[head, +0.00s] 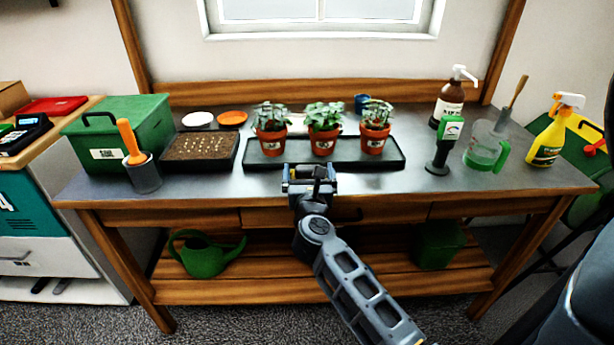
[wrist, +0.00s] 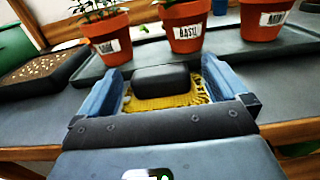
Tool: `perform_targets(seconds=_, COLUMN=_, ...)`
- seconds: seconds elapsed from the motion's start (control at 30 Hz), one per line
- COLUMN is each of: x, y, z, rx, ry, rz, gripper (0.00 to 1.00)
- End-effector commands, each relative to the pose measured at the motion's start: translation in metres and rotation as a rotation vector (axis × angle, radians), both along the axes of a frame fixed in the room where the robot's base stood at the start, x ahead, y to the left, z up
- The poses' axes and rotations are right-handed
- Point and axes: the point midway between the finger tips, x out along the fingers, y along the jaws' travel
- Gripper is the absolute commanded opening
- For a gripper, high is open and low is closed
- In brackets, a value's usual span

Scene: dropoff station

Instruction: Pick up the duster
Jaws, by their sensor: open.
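The duster (wrist: 165,102) shows in the wrist view as a dark, rounded block over a yellow, textured base. It sits on the bench between the two fingers of my gripper (wrist: 163,80), with a finger on either side. My gripper is open; I cannot tell whether either finger touches the duster. In the head view my gripper (head: 310,180) is at the bench's front edge, in front of the plant tray, and mostly hides the duster.
The black tray (head: 272,163) with potted plants (head: 323,127) stands just behind my gripper. A seed tray (head: 200,166) and green box (head: 120,120) are to the left. A green scanner-like device (head: 446,145), jug (head: 485,148) and spray bottle (head: 550,140) stand right.

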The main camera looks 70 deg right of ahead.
Motion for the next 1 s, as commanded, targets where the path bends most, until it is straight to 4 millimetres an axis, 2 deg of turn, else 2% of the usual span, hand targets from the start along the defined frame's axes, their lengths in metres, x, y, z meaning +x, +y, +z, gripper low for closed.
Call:
perform_targets(seconds=0.1, x=0.009, y=-0.017, z=0.004, rx=-0.001, ry=-0.002, rz=-0.002, gripper=1.0)
perform_targets(seconds=0.23, x=0.014, y=-0.029, z=0.003, rx=-0.002, ry=-0.001, rz=-0.001, gripper=1.0)
perform_targets(seconds=0.53, x=0.015, y=-0.032, z=0.002, rx=-0.001, ry=0.001, rz=0.001, gripper=0.99)
perform_targets(seconds=1.0, x=0.015, y=-0.032, z=0.002, rx=-0.002, ry=0.001, rz=0.001, gripper=0.54)
